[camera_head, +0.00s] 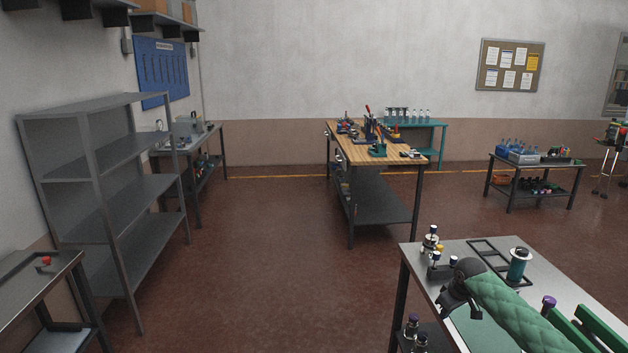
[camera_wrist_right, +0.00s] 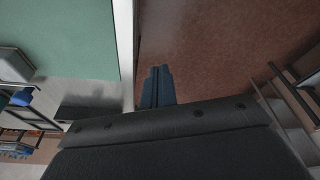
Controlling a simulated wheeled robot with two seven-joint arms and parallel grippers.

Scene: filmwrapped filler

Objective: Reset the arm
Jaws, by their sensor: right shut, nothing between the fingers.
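My right arm (camera_head: 515,305), in a green quilted cover, reaches in from the lower right over the near table (camera_head: 540,295). Its dark right gripper (camera_head: 458,312) is over the table's left part, close to its left edge. In the right wrist view the two blue-grey fingers (camera_wrist_right: 157,85) lie side by side, shut and empty, with reddish floor (camera_wrist_right: 215,50) behind them. My left arm and left gripper do not show in either view.
A grey shelf rack (camera_head: 115,200) is at left. A wooden workbench (camera_head: 350,150) stands farther back. The floor (camera_head: 260,260) between is clear.

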